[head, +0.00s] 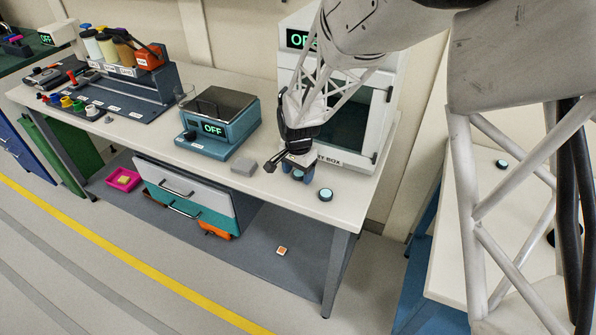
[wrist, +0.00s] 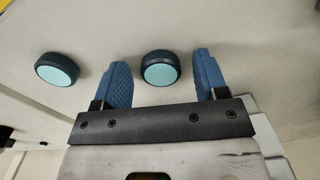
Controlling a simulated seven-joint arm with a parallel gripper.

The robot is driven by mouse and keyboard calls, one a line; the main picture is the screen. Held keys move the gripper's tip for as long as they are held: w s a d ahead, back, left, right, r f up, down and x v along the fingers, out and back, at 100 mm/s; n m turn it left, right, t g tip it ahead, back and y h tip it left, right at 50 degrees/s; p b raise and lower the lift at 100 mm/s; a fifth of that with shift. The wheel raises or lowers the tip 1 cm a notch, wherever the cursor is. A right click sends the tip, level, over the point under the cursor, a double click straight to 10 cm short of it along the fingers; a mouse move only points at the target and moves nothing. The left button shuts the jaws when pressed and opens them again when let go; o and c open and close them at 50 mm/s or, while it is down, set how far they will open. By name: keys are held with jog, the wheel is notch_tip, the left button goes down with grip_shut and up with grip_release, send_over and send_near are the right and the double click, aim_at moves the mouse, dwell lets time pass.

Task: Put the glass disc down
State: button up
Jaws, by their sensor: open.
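A dark-rimmed disc with a pale teal face (wrist: 160,69) sits between the two blue fingers of my gripper (head: 298,176) in the wrist view, with a gap on each side. In the head view it is mostly hidden by the fingers. My gripper is open, low over the front right part of the white bench (head: 342,212). A second, like disc (head: 325,194) lies on the bench just right of my gripper; it also shows at the left in the wrist view (wrist: 57,69). I cannot tell the two discs apart by looks.
A grey block (head: 244,166) and a blue device reading OFF (head: 216,130) stand left of my gripper. A white box with a dark window (head: 345,125) stands close behind. Another similar disc (head: 501,163) lies on the right-hand table. The bench's front edge is near.

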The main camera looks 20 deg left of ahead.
aim_at(298, 174)
jog(key=shift+r, duration=0.1)
notch_tip(298, 174, up, 12)
dwell(0.8)
dwell(0.6)
